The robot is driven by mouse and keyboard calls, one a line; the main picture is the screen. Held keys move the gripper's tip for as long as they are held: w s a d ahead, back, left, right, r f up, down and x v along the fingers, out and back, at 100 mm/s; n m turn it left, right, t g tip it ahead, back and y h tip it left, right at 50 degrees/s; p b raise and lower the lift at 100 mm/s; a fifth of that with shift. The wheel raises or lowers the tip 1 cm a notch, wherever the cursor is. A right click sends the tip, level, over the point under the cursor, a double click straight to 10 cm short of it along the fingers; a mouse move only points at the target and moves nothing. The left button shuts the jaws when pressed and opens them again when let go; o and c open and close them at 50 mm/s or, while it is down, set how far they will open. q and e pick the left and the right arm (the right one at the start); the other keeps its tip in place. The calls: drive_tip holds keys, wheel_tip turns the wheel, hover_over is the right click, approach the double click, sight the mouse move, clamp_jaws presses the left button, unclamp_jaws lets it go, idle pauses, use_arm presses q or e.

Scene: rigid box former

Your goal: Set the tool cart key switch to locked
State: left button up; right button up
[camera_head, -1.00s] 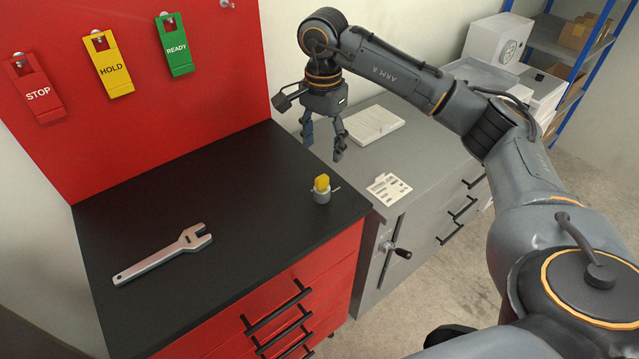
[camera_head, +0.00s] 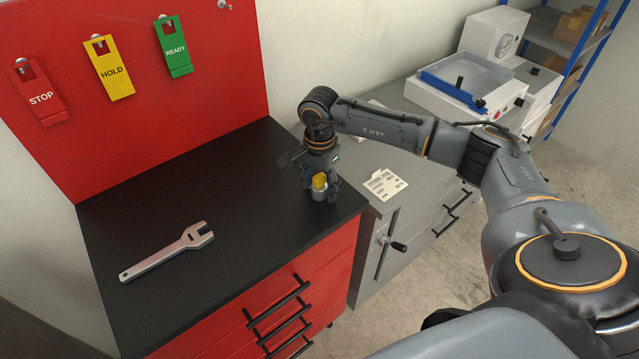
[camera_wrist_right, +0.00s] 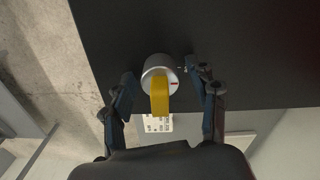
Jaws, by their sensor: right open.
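The key switch is a silver cylinder (camera_head: 319,194) with a yellow key handle (camera_head: 319,182) on top, on the black cart top (camera_head: 240,210) near its right corner. In the right wrist view the yellow handle (camera_wrist_right: 159,97) points down the picture from the silver barrel (camera_wrist_right: 158,66), and a small red mark shows on the barrel's face beside it. My right gripper (camera_head: 320,196) is lowered over the switch. Its open fingers (camera_wrist_right: 165,110) stand on either side of the yellow handle, with gaps visible on both sides. My left gripper is not in view.
A wrench (camera_head: 167,251) lies on the cart top at left. STOP (camera_head: 39,93), HOLD (camera_head: 111,69) and READY (camera_head: 174,48) tags hang on the red back panel (camera_head: 215,90). A grey cabinet (camera_head: 420,205) stands right of the cart, with a white card (camera_head: 384,184) on it.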

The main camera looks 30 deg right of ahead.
drive_tip(key=c, duration=1.2)
drive_tip(key=shift+o, duration=0.2)
drive_tip(key=shift+m+b, duration=0.4)
drive_tip(key=shift+m, duration=0.1)
drive_tip(key=shift+m+b, duration=0.75)
drive_tip(key=shift+m, duration=0.45)
drive_tip(key=shift+m+b, duration=1.25)
drive_tip(key=shift+m, duration=1.35)
drive_tip(key=shift+m+b, duration=0.8)
drive_tip(key=shift+m, duration=1.6)
drive_tip(key=shift+m+b, duration=0.4)
drive_tip(key=shift+m, duration=2.1)
